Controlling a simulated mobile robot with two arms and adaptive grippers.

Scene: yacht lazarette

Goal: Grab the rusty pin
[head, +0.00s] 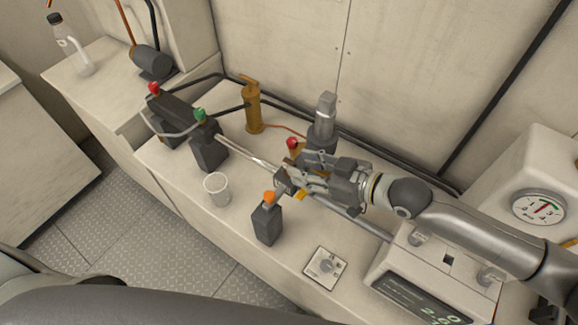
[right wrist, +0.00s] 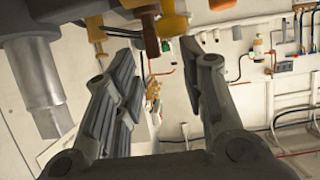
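A rust-brown pin (right wrist: 151,36) hangs down at the top centre of the right wrist view, beyond and between my fingertips, next to orange-yellow metal parts (right wrist: 172,22). In the head view a small brown piece (head: 288,162) that may be the same pin shows just beside my right gripper's tips; most of it is hidden by the gripper. My right gripper (head: 284,179) reaches in from the right over the bench. Its fingers stand apart with nothing between them in the wrist view (right wrist: 160,68). My left gripper is not in view.
The bench (head: 185,190) carries a clear cup (head: 217,189), a dark block with an orange knob (head: 267,222), a brass cylinder (head: 253,107), a grey upright cylinder (head: 324,118) and a switch plate (head: 326,268). A metal rod (head: 245,153) runs along it. A gauge (head: 538,208) stands at right.

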